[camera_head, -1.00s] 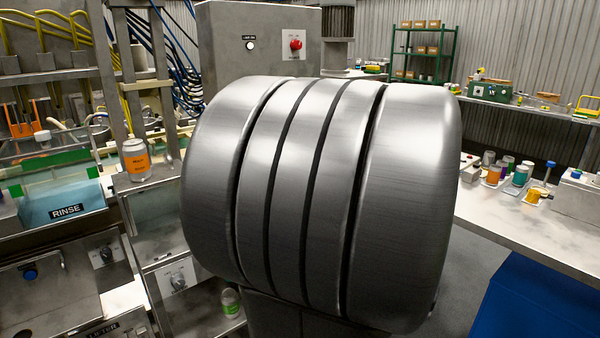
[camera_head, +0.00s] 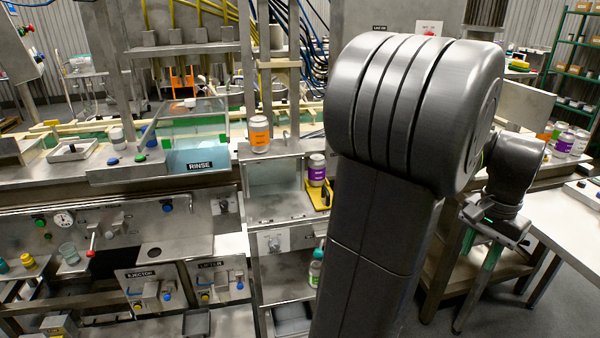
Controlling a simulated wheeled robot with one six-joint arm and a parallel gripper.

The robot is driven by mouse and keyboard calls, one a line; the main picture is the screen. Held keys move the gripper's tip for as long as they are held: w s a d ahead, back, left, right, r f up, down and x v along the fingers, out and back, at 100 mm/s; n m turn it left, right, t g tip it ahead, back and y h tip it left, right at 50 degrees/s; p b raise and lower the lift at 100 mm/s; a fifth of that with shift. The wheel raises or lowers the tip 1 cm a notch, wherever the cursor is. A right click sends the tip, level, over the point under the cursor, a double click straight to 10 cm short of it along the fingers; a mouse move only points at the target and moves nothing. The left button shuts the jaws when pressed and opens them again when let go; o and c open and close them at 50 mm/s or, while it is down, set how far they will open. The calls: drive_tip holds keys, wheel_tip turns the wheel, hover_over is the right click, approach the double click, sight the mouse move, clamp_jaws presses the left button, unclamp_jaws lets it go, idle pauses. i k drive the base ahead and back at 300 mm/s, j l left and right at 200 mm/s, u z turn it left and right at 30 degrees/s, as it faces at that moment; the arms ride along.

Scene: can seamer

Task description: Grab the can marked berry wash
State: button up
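No label reading berry wash is legible in the head view. A can with a purple label (camera_head: 316,170) stands upright on a yellow holder in the middle of the machine, just left of my arm. Another purple-labelled can (camera_head: 565,143) stands among several cans on the right-hand bench. An orange-labelled can (camera_head: 259,134) stands on the ledge right of the rinse tank. My gripper (camera_head: 494,232) hangs at the right, apart from these cans.
The rinse tank (camera_head: 200,140) and control panels fill the left. A green-labelled bottle (camera_head: 315,268) stands on a lower shelf, beside my arm. A pale table (camera_head: 560,215) is at the lower right. Green shelving (camera_head: 575,60) stands behind. Open floor shows beneath my gripper.

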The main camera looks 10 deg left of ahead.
sight(316, 162)
drive_tip(key=i+l+u, duration=0.1)
drive_tip(key=u, duration=0.3)
drive_tip(key=i+l+u, duration=0.1)
drive_tip(key=u, duration=0.35)
drive_tip(key=i+l+u, duration=0.1)
drive_tip(key=l+u, duration=0.4)
drive_tip(key=u, duration=0.3)
drive_tip(key=i+l+u, duration=0.1)
drive_tip(key=l, duration=0.2)
drive_tip(key=i+l, duration=0.2)
drive_tip(key=l, duration=0.15)
drive_tip(key=i+l+u, duration=0.15)
drive_tip(key=l, duration=0.15)
drive_tip(key=i+l, duration=0.15)
drive_tip(key=l, duration=0.2)
drive_tip(key=u, duration=0.05)
